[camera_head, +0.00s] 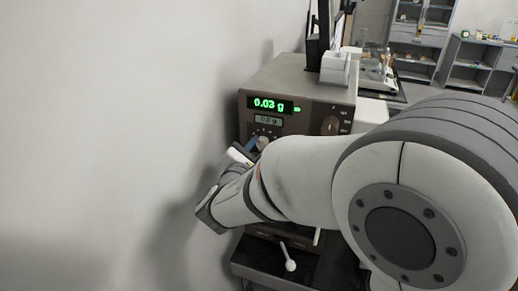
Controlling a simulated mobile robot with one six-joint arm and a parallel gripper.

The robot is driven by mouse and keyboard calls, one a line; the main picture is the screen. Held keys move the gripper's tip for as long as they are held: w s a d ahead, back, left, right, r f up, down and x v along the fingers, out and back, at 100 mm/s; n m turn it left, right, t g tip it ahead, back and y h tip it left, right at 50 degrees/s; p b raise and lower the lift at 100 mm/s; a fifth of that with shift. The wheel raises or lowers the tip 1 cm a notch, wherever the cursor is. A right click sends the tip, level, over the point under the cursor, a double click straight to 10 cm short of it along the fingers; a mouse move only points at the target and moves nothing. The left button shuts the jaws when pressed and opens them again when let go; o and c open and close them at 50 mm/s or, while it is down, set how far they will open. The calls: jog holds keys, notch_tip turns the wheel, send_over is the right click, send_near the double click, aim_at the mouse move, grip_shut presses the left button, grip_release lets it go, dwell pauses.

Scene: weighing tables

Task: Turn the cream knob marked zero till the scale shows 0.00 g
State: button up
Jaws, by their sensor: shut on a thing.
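The scale (293,82) is a grey-beige box with a dark brown front. Its green display (269,104) reads 0.03 g, and a smaller pale panel below it looks like 0.0 g. My gripper (256,146) is at the front panel, just below the displays, shut on a knob (263,142) that is mostly hidden. I cannot read the knob's marking, and its cream colour is hard to make out. My own arm comes in from the right and covers the lower front of the scale.
A dark round dial (330,125) sits on the right of the scale's front. Below, a white-knobbed lever (290,264) stands out over a black surface. A plain wall (120,140) is close on the left. Grey shelves (418,35) stand at the back right.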

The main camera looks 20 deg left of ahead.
jog(key=shift+n, duration=0.3)
jog(key=shift+n+p, duration=0.4)
jog(key=shift+n, duration=2)
jog(key=o, duration=1)
jog(key=shift+s, duration=0.1)
jog(key=s, duration=0.2)
jog(key=s+b, duration=0.1)
jog(key=s, duration=0.2)
jog(key=s+b, duration=0.1)
jog(key=s, duration=0.1)
jog(key=shift+s+a, duration=0.3)
jog(key=shift+s, duration=0.05)
